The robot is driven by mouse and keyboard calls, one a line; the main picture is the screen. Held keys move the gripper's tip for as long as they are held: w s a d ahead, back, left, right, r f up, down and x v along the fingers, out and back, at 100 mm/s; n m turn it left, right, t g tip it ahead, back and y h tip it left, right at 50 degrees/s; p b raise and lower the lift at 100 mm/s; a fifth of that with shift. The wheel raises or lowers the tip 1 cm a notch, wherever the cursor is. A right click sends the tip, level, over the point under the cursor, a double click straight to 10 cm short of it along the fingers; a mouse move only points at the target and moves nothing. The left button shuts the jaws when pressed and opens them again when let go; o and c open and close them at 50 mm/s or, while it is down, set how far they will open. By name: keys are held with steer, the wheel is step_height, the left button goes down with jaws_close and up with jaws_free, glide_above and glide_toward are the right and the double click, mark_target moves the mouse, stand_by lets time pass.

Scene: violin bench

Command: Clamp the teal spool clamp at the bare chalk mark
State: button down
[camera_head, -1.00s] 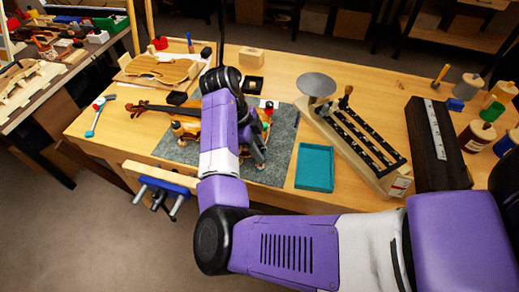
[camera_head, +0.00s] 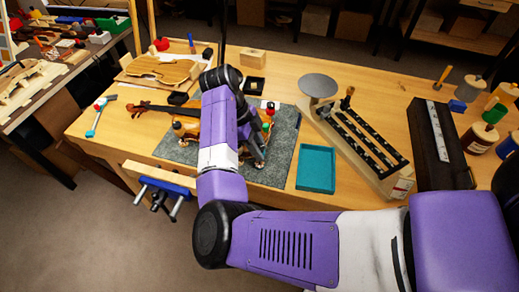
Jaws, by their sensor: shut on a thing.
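The violin (camera_head: 153,109) lies on the grey mat (camera_head: 283,152), its scroll to the left and its body largely hidden under my purple arm. Small spool clamps with coloured ends (camera_head: 267,122) stand along the body's right side, and another (camera_head: 178,126) shows at its left. My gripper (camera_head: 259,163) points down at the near right edge of the body. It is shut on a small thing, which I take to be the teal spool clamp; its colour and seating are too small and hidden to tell. I cannot make out the chalk mark.
A teal tray (camera_head: 316,190) lies right of the mat, beside a balance scale (camera_head: 360,140). A dark case (camera_head: 440,145) and several jars stand further right. A blue vise (camera_head: 165,186) sits at the bench's front edge. A violin plate (camera_head: 160,69) and small wooden block (camera_head: 253,57) lie behind.

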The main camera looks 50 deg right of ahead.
steer(key=shift+w+d+b, duration=0.3)
steer(key=shift+w+b, duration=0.05)
steer(key=shift+w, duration=0.2)
steer(key=shift+w+d+b, duration=0.3)
steer(key=shift+w+b, duration=0.05)
steer(key=shift+w, duration=0.15)
stand_by(0.4)
stand_by(1.3)
steer(key=c, duration=1)
jaws_free()
steer(key=shift+r, duration=0.1)
steer(key=b+v, duration=0.1)
steer(key=v, duration=0.6)
steer(key=shift+r, duration=0.25)
steer(key=shift+w+a, duration=0.1)
